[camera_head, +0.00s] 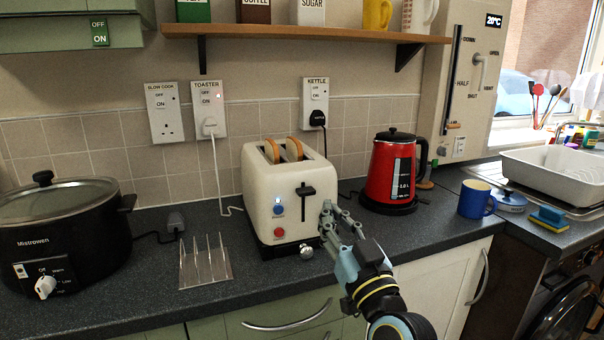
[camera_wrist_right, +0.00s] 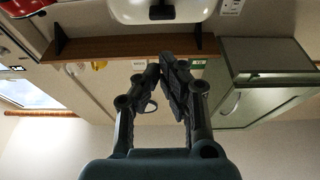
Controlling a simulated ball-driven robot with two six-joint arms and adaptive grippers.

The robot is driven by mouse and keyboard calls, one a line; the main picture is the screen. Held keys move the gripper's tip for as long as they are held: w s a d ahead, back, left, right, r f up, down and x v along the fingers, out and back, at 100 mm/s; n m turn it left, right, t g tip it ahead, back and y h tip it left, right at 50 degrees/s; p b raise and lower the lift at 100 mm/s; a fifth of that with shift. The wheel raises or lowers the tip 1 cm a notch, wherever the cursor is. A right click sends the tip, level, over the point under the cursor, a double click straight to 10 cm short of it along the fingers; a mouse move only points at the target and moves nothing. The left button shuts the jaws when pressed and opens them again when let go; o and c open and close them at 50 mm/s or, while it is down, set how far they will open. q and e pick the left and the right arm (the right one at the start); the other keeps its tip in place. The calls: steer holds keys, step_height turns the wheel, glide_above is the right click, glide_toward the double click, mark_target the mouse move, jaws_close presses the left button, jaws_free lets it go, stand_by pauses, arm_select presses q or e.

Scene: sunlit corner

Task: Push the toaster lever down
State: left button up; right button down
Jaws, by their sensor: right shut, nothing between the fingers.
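The cream toaster (camera_head: 268,190) stands on the dark worktop against the tiled wall, with two slices of bread (camera_head: 283,150) showing in its top slots. Its black lever (camera_head: 305,190) sticks out of the front face, in the upper part of its slot. Below and left of it are a blue and a red button. My right gripper (camera_head: 327,210) is shut and empty, just right of the lever and slightly below it; I cannot tell whether it touches the toaster. The gripper's fingers (camera_wrist_right: 160,72) also show in the right wrist view, together at the tips. My left gripper is not in view.
A red kettle (camera_head: 388,170) stands right of the toaster. A black slow cooker (camera_head: 60,235) and a metal toast rack (camera_head: 205,265) are on the left. A shelf (camera_head: 300,33) runs above.

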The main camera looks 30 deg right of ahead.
steer(key=w+d+r+p, duration=0.2)
steer(key=w+r, duration=0.4)
steer(key=w, duration=0.4)
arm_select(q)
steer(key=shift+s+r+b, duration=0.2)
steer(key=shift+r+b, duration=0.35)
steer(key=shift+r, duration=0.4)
arm_select(e)
steer(key=f, duration=0.3)
steer(key=shift+s+f, duration=0.3)
steer(key=shift+f, duration=0.05)
